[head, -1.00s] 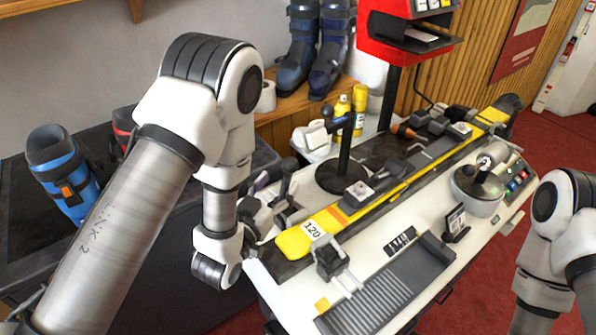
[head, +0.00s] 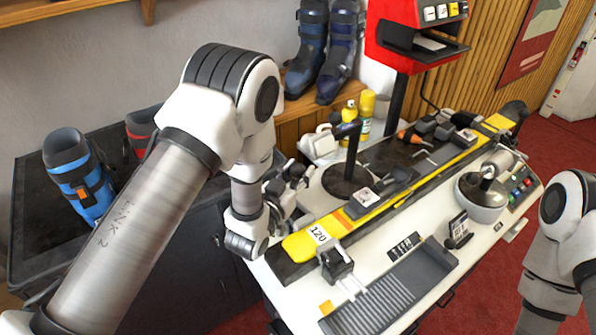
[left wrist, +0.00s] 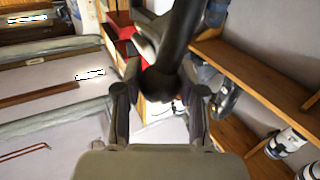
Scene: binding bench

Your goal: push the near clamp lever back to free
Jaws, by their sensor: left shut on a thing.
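The yellow ski (head: 375,213) marked 120 lies along the bench in black clamps. The near clamp lever is a dark rod with a round black knob (left wrist: 161,83), seen in the left wrist view between the fingers. My left gripper (head: 285,190) is at the near end of the ski, on its left side. It also shows in the left wrist view (left wrist: 160,108), shut on the lever at the knob. In the head view the fingers largely hide the lever. My right arm (head: 556,235) is at the right edge, its gripper out of frame.
A black post on a round base (head: 350,184) stands close right of my left gripper. A grey ribbed tray (head: 390,300) and a round grey pot (head: 482,198) are on the bench. Boots (head: 78,180) stand at the left. A red machine (head: 415,35) is behind.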

